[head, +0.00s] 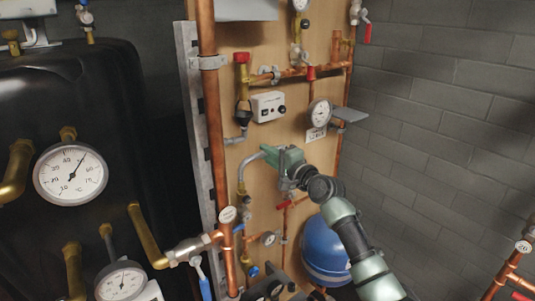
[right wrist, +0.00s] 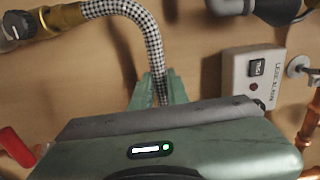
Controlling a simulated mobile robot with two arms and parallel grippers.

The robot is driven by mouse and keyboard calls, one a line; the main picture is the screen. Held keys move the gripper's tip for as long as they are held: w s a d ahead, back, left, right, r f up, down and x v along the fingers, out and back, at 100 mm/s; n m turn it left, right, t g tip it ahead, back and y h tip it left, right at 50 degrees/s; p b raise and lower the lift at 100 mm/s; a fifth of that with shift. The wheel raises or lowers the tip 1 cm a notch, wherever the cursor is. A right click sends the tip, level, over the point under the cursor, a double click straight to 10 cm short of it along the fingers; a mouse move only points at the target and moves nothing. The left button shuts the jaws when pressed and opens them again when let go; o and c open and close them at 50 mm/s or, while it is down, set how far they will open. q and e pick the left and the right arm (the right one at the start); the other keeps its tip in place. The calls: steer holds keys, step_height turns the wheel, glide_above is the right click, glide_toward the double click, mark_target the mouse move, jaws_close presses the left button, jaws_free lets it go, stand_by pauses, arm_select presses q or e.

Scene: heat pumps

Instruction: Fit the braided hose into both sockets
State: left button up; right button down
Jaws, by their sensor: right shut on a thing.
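The braided hose (head: 252,159) is grey in the head view, with a black-and-white weave in the right wrist view (right wrist: 147,25). One end meets a brass socket (head: 241,187), also seen in the right wrist view (right wrist: 66,17); I cannot tell how deep it sits. From there the hose bends towards my right gripper (head: 271,156), whose green fingers (right wrist: 160,88) are shut on it. The hose's other end is hidden by the gripper. A grey elbow (head: 236,139) under the upper brass valve is apart from the hose. My left gripper is out of view.
A white switch box (head: 268,106) is close above my right gripper. A round gauge (head: 320,113) and copper pipes are at its right. A red lever (head: 288,204) and a blue tank (head: 324,250) are below. A black tank (head: 60,110) fills the left.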

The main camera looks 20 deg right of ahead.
steer(key=shift+f, duration=0.15)
steer(key=c, duration=1.3)
jaws_free()
steer(key=shift+f, duration=0.1)
steer(key=shift+s, duration=0.15)
steer(key=p+v, duration=0.3)
steer(key=v, duration=0.5)
steer(key=shift+p, duration=0.4)
steer(key=shift+s, duration=0.15)
